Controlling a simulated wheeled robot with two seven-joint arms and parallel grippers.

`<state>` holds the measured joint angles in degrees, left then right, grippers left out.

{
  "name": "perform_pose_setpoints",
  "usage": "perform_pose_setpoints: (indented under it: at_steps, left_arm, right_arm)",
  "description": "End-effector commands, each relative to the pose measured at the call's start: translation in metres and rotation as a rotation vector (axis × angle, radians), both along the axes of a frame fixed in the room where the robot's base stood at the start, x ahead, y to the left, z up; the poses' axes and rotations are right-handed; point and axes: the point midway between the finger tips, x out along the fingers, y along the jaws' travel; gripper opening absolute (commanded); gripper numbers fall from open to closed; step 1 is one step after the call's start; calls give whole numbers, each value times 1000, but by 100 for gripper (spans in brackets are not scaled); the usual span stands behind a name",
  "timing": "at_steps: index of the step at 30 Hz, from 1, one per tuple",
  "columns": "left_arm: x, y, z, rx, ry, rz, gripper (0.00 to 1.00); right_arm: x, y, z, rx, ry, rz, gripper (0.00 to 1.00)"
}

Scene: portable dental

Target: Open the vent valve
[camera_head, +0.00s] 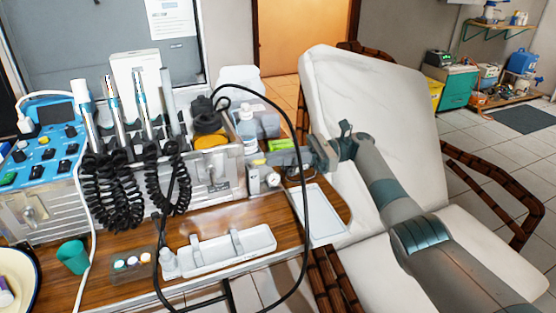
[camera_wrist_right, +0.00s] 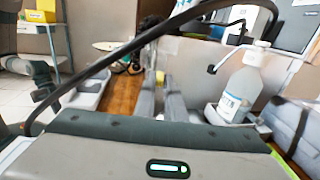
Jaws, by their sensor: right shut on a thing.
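My right gripper (camera_head: 254,160) reaches in from the right, at the right end of the grey metal dental unit (camera_head: 225,178). It is shut on a small part there, which I take to be the vent valve; the fingers mostly hide it. A pale round fitting (camera_head: 272,180) shows just below the fingers. In the right wrist view the two grey fingers (camera_wrist_right: 160,100) point away, with a small yellowish piece between them. My left gripper is not in view.
A black hose (camera_head: 303,140) loops in front of my right gripper and crosses the wrist view. A clear bottle (camera_wrist_right: 240,88) stands close beside the fingers. A white tray (camera_head: 318,222) lies below, and the white dental chair (camera_head: 370,90) is to the right.

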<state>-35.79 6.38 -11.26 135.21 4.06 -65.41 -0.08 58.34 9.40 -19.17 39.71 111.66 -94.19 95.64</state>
Motion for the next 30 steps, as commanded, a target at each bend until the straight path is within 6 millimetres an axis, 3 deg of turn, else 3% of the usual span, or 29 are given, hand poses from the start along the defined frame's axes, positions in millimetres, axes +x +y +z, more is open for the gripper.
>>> perform_pose_setpoints:
  at_steps: [7, 8, 9, 10, 23, 30]
  left_arm:
    - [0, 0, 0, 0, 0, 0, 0]
    - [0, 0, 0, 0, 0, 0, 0]
    - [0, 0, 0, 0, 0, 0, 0]
    - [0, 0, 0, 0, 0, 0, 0]
    - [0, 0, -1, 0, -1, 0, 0]
    - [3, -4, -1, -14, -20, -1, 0]
  right_arm:
    - [-1, 1, 0, -1, 0, 2, 0]
    - [-1, 1, 0, -1, 0, 2, 17]
    - [-1, 1, 0, -1, 0, 2, 27]
    - [0, 1, 0, -1, 0, 2, 29]
    - [1, -4, 0, 0, 0, -1, 29]
    - [5, -29, 0, 0, 0, -3, 29]
